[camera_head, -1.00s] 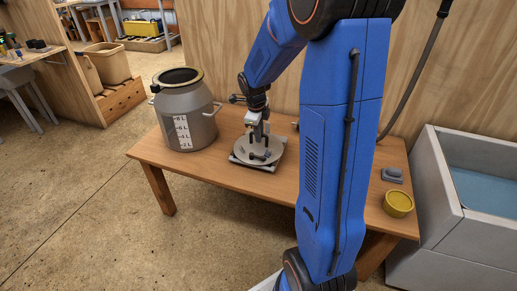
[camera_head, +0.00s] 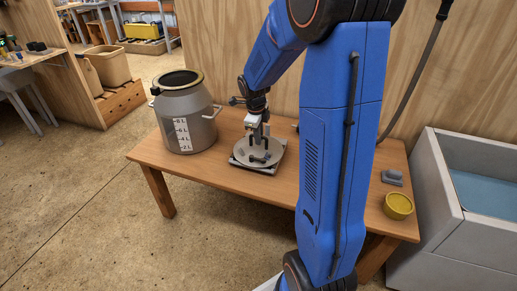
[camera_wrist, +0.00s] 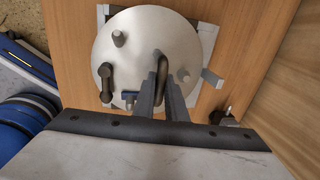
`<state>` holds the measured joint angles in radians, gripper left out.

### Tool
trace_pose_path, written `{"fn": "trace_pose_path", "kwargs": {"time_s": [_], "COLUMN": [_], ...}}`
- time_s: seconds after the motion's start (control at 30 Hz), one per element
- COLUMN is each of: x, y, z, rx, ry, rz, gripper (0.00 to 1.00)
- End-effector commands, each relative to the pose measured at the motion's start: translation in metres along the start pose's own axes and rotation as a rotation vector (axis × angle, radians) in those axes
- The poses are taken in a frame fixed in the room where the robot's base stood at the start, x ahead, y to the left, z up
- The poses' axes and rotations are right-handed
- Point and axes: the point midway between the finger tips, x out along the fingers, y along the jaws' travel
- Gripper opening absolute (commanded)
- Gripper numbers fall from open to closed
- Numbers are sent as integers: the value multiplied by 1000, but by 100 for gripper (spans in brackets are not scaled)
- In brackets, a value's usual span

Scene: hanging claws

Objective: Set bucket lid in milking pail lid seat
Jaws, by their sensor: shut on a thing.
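The bucket lid (camera_head: 245,155) is a round grey metal disc with fittings on top. It lies on a flat square plate (camera_head: 276,168) on the wooden table. In the wrist view the lid (camera_wrist: 130,35) fills the upper middle, with a dark handle at its left and a loop handle (camera_wrist: 183,65) near its lower right. My gripper (camera_head: 260,142) is over the lid, its fingers (camera_wrist: 161,78) shut on the loop handle. The milking pail (camera_head: 187,128) stands upright left of the lid, with volume marks on its side. Its round top opening, the lid seat (camera_head: 178,78), is uncovered.
A yellow round tin (camera_head: 398,205) and a small grey object (camera_head: 392,177) are on the table's right end. A grey trough (camera_head: 440,210) with blue inside stands right of the table. A wooden wall is behind.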

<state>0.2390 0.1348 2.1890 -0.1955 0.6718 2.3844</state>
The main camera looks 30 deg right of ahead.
Motion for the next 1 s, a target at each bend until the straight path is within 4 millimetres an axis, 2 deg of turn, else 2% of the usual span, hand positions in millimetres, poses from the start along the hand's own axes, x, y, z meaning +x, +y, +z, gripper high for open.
{"fn": "trace_pose_path", "kwargs": {"time_s": [0.23,0.7,1.0], "x": [-9,-80,-98], "y": [-3,-16,-20], "z": [1,0,0], "rx": [0,0,0], "ry": [-2,-2,0], "rz": [-3,-3,-1], "gripper": [0,0,0]}}
